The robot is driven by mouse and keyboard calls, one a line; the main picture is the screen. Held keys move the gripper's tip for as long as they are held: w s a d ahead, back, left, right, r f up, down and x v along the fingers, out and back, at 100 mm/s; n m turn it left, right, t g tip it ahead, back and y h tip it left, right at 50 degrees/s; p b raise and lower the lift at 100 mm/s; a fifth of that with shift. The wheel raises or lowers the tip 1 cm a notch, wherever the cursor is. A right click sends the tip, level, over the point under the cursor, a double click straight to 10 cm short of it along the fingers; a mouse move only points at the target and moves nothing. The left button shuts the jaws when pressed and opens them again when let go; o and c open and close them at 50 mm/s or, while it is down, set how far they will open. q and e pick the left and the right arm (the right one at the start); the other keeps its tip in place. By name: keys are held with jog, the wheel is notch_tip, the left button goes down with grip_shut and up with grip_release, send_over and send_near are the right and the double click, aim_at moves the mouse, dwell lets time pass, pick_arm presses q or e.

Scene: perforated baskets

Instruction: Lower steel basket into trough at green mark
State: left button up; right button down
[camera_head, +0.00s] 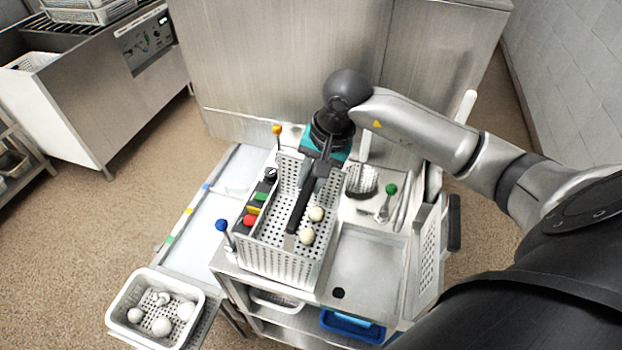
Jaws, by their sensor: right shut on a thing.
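A pale grey perforated basket (283,262) stands at the centre of the work cart, with two cream balls (316,214) in it. I cannot tell whether it touches the surface beneath. My right gripper (318,172) reaches in from above and is shut at a dark bar over the basket; the exact grip point is hidden. The pale, shallow trough (204,238) lies just left of the basket. Along its left rim runs a strip of coloured marks, with a green mark (169,240) towards the near end. My left gripper is not in view.
A control box with a red button (249,220) and knobs on stalks, blue (221,225) and orange (277,130), stand around the basket's left side. A white basket (150,337) with white balls is at the lower left. A steel basin (367,262) lies to the right.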

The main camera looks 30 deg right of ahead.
jog(key=shift+w+r+p, duration=0.1)
jog(key=shift+r+p, duration=0.2)
jog(key=shift+r, duration=0.6)
jog(key=shift+r+p, duration=0.3)
jog(key=shift+r, duration=0.4)
jog(key=shift+f, duration=0.1)
dwell(0.7)
